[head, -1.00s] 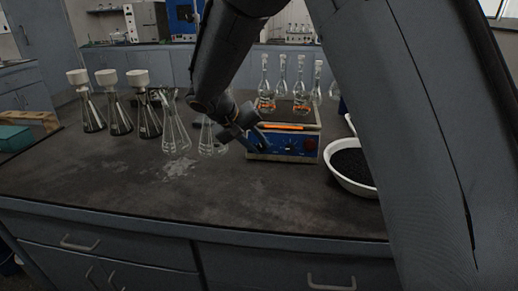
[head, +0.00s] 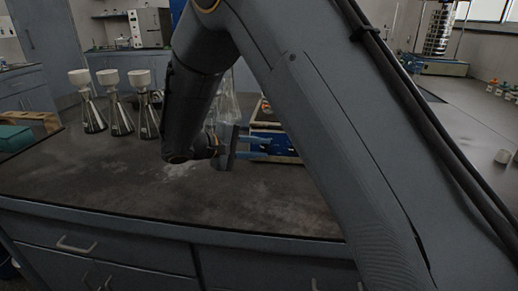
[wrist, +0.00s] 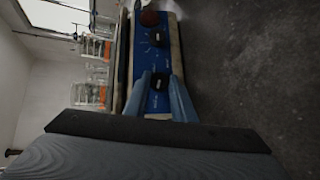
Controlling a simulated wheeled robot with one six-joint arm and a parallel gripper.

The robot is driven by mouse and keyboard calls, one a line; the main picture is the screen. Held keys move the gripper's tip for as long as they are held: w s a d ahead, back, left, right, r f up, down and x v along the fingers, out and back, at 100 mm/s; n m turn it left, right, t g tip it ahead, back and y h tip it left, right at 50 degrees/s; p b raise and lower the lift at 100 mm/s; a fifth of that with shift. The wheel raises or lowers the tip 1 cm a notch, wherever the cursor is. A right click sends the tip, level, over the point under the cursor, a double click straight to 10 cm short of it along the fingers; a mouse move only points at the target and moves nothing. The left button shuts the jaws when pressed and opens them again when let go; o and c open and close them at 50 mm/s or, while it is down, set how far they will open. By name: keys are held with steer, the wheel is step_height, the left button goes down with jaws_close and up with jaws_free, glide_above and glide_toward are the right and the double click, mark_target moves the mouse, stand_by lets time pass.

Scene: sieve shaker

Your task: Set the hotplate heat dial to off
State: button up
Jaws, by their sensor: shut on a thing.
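The hotplate (head: 271,131) has a blue front panel, mostly hidden behind my arm in the head view. In the head view my gripper (head: 268,146) reaches the panel from the left. The dial markings are too small to read.
Several flasks with white funnels (head: 110,76) stand at the left of the dark bench (head: 120,180). Clear glassware shows beside the hotplate in the wrist view (wrist: 95,70). The bench front is clear.

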steer(key=shift+n+t, duration=0.3)
stand_by(0.4)
steer(key=o, duration=1.1)
steer(key=shift+c, duration=0.2)
steer(key=v, duration=0.7)
steer(key=shift+s+a+b, duration=0.2)
steer(key=shift+a+b, duration=0.15)
steer(key=shift+d, duration=0.1)
